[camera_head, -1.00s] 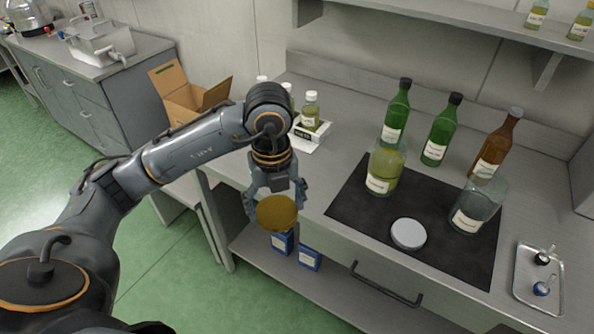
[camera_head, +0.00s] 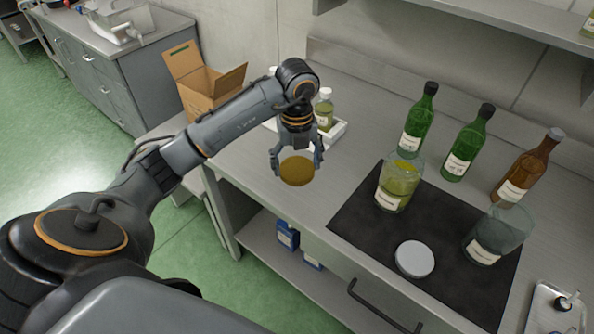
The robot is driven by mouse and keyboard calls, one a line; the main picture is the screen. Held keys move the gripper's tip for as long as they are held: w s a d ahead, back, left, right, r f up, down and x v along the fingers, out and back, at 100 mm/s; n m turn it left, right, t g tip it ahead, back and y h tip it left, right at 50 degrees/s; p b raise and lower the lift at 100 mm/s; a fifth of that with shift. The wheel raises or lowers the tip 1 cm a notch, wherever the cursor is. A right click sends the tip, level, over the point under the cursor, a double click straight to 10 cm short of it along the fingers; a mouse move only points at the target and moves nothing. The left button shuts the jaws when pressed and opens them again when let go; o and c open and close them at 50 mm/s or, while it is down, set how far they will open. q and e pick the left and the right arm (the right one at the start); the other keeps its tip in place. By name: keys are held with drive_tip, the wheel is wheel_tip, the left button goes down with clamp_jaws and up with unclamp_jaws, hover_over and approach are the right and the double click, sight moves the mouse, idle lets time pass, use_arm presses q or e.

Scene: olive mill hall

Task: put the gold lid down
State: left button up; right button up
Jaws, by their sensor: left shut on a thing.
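The gold lid (camera_head: 297,172) is a round, flat disc. My left gripper (camera_head: 297,160) is shut on it and holds it in front of the left part of the steel bench top (camera_head: 331,178). I cannot tell how far the lid is from the bench surface. An open jar of yellow-green oil (camera_head: 396,190) stands on the dark mat (camera_head: 360,224), right of the lid. An empty-looking clear jar (camera_head: 484,247) stands on the mat further right. A silver-white lid (camera_head: 414,259) lies flat near the mat's front. My right gripper is not in view.
Two green bottles (camera_head: 417,125) (camera_head: 465,150) and a brown bottle (camera_head: 525,172) stand behind the jars. A white tray with small bottles (camera_head: 340,130) is behind my left gripper. A metal tray (camera_head: 545,312) lies at lower right. Bare bench lies left of the mat.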

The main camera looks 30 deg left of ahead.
sight(298, 158)
use_arm(q)
drive_tip(key=w+f, duration=0.1)
drive_tip(key=w+a+f, duration=0.1)
drive_tip(key=f, duration=0.1)
drive_tip(key=w+f, duration=0.1)
drive_tip(key=shift+w+a+f+p, duration=0.1)
drive_tip(key=shift+a+f+p, duration=0.15)
drive_tip(key=shift+a+p, duration=0.15)
drive_tip(key=shift+w+a+f, duration=0.2)
drive_tip(key=shift+a+f, duration=0.05)
drive_tip(key=shift+f, duration=0.15)
wheel_tip(298, 158, down, 3)
drive_tip(key=shift+w+a+f+p, duration=0.1)
drive_tip(key=shift+w+p, duration=0.05)
drive_tip(key=shift+p, duration=0.8)
drive_tip(key=shift+f, duration=0.1)
drive_tip(key=shift+f, duration=0.1)
drive_tip(key=o, duration=1.3)
